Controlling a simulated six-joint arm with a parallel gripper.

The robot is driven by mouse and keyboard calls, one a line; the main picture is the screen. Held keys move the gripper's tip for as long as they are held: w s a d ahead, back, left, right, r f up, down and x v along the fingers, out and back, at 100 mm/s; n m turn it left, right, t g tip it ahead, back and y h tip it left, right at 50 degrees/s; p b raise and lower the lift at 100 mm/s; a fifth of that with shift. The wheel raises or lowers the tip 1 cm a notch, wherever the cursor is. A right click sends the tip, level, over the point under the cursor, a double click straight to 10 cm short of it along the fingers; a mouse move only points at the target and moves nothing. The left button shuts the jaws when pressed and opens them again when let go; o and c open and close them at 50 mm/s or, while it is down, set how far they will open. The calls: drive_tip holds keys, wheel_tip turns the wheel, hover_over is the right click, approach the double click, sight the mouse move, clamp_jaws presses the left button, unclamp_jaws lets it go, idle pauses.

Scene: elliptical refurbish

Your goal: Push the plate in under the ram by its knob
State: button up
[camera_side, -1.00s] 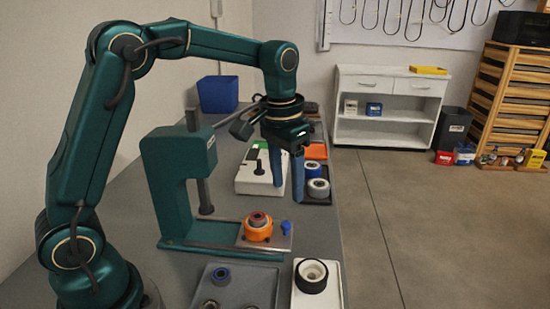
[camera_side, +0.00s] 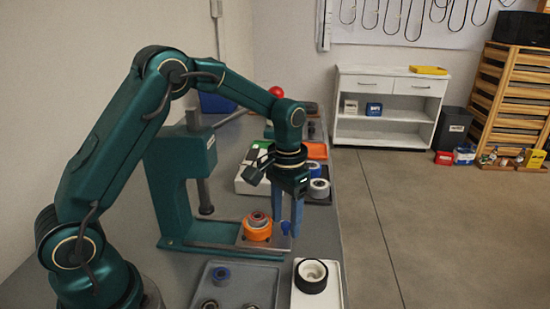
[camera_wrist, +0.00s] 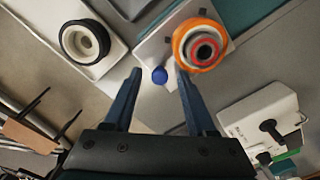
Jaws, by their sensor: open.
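The sliding plate (camera_side: 276,246) sticks out to the right from the base of the green press, and it also shows in the wrist view (camera_wrist: 152,48). An orange wheel (camera_side: 257,231) with a bearing on top sits on it. The ram (camera_side: 205,197) hangs to the left of the wheel, raised. The blue knob (camera_wrist: 159,75) is at the plate's outer end; in the side view my fingers partly cover it (camera_side: 286,228). My gripper (camera_wrist: 158,73) is open, its two blue fingers on either side of the knob. I cannot tell whether they touch it.
A white tray (camera_side: 336,297) with a black-and-white wheel (camera_side: 310,276) lies in front. A grey tray (camera_side: 262,279) with small parts is beside it. A white box (camera_side: 243,186) and a tray of wheels (camera_side: 322,199) stand behind my gripper.

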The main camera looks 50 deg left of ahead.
clamp_jaws()
drive_tip(key=shift+r, duration=0.1)
idle(1.2)
